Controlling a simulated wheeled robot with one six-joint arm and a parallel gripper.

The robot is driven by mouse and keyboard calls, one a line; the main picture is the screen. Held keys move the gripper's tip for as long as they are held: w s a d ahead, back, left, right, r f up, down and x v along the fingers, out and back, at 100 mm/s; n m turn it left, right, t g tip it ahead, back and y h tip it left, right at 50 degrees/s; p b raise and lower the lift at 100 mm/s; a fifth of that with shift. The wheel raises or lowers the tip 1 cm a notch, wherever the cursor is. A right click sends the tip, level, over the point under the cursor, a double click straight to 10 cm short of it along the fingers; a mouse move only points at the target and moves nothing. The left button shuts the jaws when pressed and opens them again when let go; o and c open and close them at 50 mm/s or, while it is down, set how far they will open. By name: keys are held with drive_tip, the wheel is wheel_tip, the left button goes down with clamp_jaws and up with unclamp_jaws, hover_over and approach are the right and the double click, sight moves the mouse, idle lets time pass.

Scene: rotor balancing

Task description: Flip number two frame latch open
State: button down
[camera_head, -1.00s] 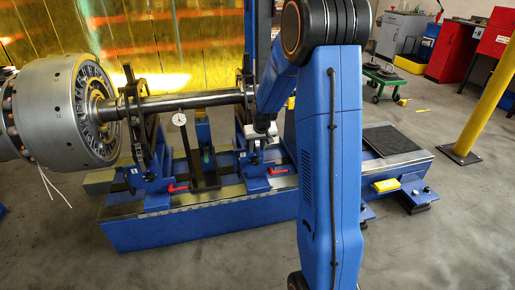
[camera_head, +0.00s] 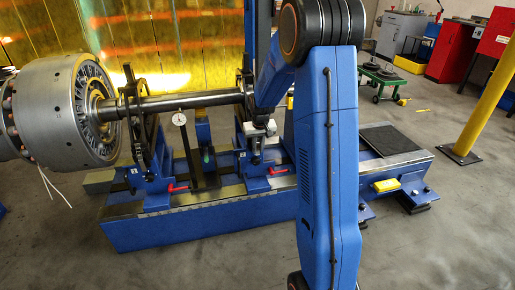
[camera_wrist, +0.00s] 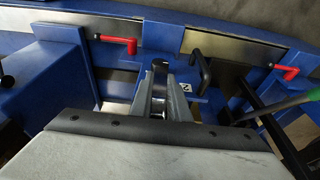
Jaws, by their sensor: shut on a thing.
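The number two frame (camera_head: 257,160) is a blue pedestal on the bed, partly behind my arm. Its "2" label (camera_wrist: 185,87) shows in the wrist view, beside a black looped handle (camera_wrist: 203,74). My gripper (camera_wrist: 160,92) points down at this frame. Its fingers are close together on a narrow dark metal piece, which I take to be the frame latch (camera_wrist: 159,70). Most of that piece is hidden by the fingers. My gripper also shows in the head view (camera_head: 262,127), small and partly covered by my arm.
A red lever (camera_head: 277,170) sits low on this frame, and another red lever (camera_head: 177,187) on the left pedestal. A steel shaft (camera_head: 185,101) with a large rotor (camera_head: 62,112) lies across the supports. A dial gauge (camera_head: 180,118) stands between them.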

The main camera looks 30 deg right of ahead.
drive_tip(key=shift+s+a+r+g+y, duration=0.1)
drive_tip(key=shift+s+r+g+y, duration=0.1)
drive_tip(key=shift+g, duration=0.45)
drive_tip(key=shift+s+r+g+y, duration=0.1)
drive_tip(key=shift+s+g+y, duration=0.1)
drive_tip(key=shift+g, duration=0.5)
drive_tip(key=shift+s+a+r+g+y, duration=0.1)
drive_tip(key=shift+r+g+y, duration=0.1)
drive_tip(key=shift+g, duration=0.45)
drive_tip(key=c, duration=1.7)
unclamp_jaws()
wheel_tip(320, 180, up, 10)
drive_tip(key=shift+f, duration=0.1)
